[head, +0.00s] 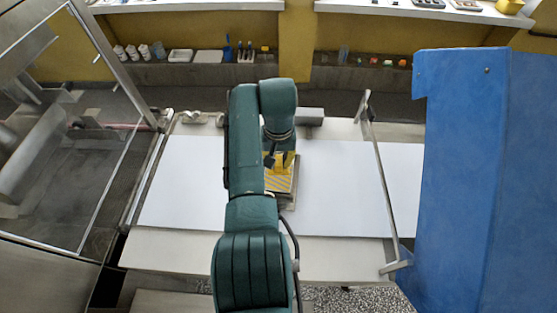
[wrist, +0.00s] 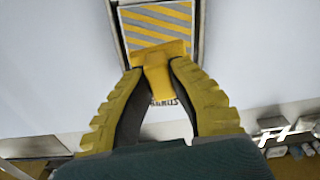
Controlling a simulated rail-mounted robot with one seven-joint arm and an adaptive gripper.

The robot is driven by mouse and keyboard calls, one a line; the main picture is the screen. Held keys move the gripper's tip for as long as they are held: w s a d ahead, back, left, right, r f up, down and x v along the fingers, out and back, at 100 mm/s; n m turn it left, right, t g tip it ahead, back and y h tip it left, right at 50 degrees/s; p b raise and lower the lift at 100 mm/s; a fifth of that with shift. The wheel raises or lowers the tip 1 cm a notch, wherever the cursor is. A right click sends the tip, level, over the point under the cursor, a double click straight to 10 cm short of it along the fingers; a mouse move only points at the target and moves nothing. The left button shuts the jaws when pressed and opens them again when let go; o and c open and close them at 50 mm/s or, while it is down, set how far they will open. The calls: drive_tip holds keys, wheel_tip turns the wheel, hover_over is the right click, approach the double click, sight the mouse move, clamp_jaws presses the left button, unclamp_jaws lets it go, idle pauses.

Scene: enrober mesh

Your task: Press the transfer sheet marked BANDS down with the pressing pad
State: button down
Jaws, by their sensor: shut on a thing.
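The transfer sheet (wrist: 150,20) has yellow and grey diagonal stripes and lies in a thin dark-edged frame. Part of its printed lettering shows below the yellow pad, too covered to read in full. In the head view the striped sheet (head: 279,184) lies on the white belt, partly behind my arm. My gripper (wrist: 155,72) is shut on the yellow pressing pad (wrist: 160,51), which covers the lettered end of the sheet. In the head view my gripper (head: 281,160) is over the sheet's far part. I cannot tell whether the pad touches the sheet.
The white belt (head: 185,190) is clear on both sides. A metal rail (head: 381,185) crosses it at the right, beside a tall blue cabinet (head: 465,170). A glazed metal frame (head: 102,195) stands at the left. Shelves with small items (head: 245,54) run along the back.

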drive_tip(key=shift+r+p, duration=1.75)
drive_tip(key=shift+r, duration=0.6)
drive_tip(key=shift+s, duration=0.1)
